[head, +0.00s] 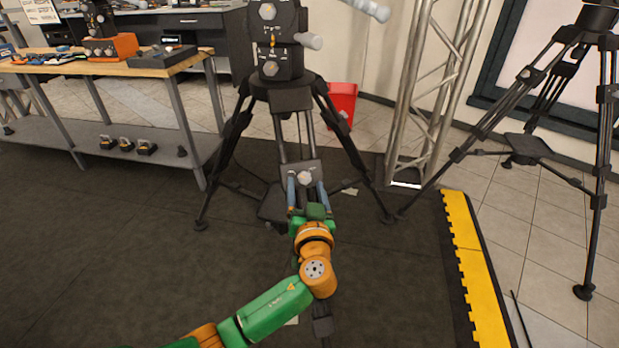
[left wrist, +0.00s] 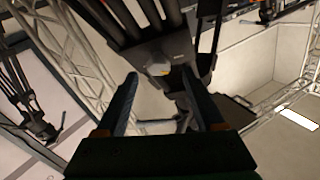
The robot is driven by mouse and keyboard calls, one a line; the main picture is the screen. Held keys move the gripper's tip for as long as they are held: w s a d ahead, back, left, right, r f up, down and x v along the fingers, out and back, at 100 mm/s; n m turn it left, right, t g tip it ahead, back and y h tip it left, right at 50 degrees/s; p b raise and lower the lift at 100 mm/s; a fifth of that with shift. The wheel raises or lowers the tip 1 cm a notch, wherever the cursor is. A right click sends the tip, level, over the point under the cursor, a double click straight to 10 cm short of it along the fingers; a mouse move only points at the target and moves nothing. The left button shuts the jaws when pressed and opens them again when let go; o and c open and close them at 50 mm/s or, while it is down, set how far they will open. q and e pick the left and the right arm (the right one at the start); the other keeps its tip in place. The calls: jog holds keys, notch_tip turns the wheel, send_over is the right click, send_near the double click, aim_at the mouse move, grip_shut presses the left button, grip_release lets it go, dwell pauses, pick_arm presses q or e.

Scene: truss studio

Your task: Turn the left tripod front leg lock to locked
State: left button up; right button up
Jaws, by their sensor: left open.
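The left tripod (head: 285,95) stands upright in the middle of the head view, with its front leg toward me. The front leg lock, a grey knob (head: 304,178) on a dark block, sits partway down that leg. The knob also shows in the left wrist view (left wrist: 158,69), just beyond the fingertips. My left gripper (head: 307,185) is open, with its two fingers on either side of the knob in the head view. I cannot tell whether they touch it. The lower front leg is partly hidden behind my arm. My right gripper is not in view.
A workbench (head: 105,66) with tools stands at the left. A red bin (head: 342,103) and a metal truss (head: 432,90) stand behind the tripod. Another tripod (head: 525,148) is at the right. A yellow floor edge (head: 472,265) borders the dark mat. Mat at the left front is clear.

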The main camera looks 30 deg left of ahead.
aim_at(304, 179)
pick_arm(q)
jog(key=x, duration=0.3)
jog(key=shift+f, duration=0.15)
grip_shut()
jog(key=shift+r+m+h+p, duration=0.2)
jog(key=shift+m+h+p, duration=0.3)
jog(key=shift+m+p, duration=0.25)
jog(key=m+g+h+p, duration=0.1)
jog(key=m+h+p, duration=0.1)
jog(key=m+p, duration=0.3)
jog(key=m+g+h+p, duration=0.1)
jog(key=m+h+p, duration=0.2)
jog(key=m+p, duration=0.3)
jog(key=r+m+g+h+p, duration=0.1)
jog(key=m+h+p, duration=0.1)
jog(key=m+p, duration=0.3)
jog(key=shift+a+m+h+p, duration=0.35)
jog(key=shift+h+p, duration=0.05)
jog(key=shift+p, duration=1.65)
jog(key=shift+w+f+m+g+p, duration=0.15)
jog(key=shift+m+g+p, duration=0.25)
jog(key=shift+m+p, duration=0.55)
jog(key=shift+f+p, duration=0.1)
jog(key=shift+p, duration=0.2)
jog(key=shift+f, duration=0.1)
